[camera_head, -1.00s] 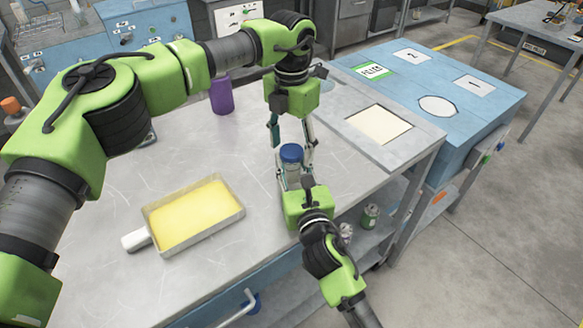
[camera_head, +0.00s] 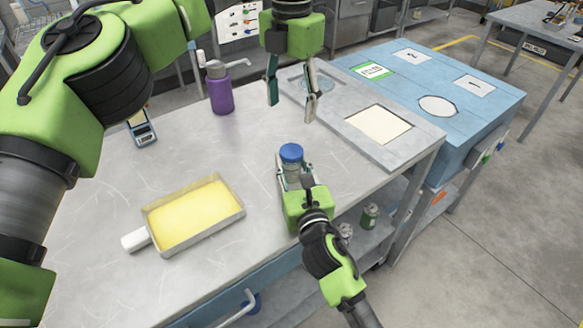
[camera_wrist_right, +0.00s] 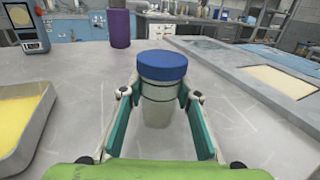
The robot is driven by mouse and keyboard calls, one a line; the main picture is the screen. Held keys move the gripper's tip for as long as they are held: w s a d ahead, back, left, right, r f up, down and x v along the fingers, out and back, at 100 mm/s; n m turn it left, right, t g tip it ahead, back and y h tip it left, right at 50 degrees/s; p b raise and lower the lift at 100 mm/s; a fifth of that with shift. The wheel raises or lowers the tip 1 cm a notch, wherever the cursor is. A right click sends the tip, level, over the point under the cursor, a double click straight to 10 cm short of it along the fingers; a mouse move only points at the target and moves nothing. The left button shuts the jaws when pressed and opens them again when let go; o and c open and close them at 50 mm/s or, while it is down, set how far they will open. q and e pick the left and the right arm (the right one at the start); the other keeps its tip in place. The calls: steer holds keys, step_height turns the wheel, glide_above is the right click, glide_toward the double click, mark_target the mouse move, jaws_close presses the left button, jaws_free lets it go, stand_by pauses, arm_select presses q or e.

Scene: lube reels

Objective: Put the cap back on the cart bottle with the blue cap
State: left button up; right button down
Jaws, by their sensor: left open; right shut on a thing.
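The cart bottle (camera_head: 291,174) is a small clear bottle standing upright near the right part of the metal table top. Its blue cap (camera_head: 291,153) sits level on its mouth. The right wrist view also shows the bottle (camera_wrist_right: 156,107) with the blue cap (camera_wrist_right: 162,65) on top. My right gripper (camera_head: 295,178) is shut on the bottle's body, below the cap, from the near side. My left gripper (camera_head: 291,103) is open and empty, raised above and behind the bottle, apart from the cap. Whether the cap is screwed tight cannot be told.
A yellow-filled tray (camera_head: 193,213) with a white handle lies on the left of the table (camera_head: 120,200). A purple pump bottle (camera_head: 220,88) and a small display device (camera_head: 141,128) stand behind. A grey panel (camera_head: 345,112) and blue cart (camera_head: 480,110) lie to the right.

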steer(key=c, duration=1.4)
jaws_free()
steer(key=shift+c, duration=0.2)
steer(key=v, duration=1.2)
steer(key=shift+f, duration=0.1)
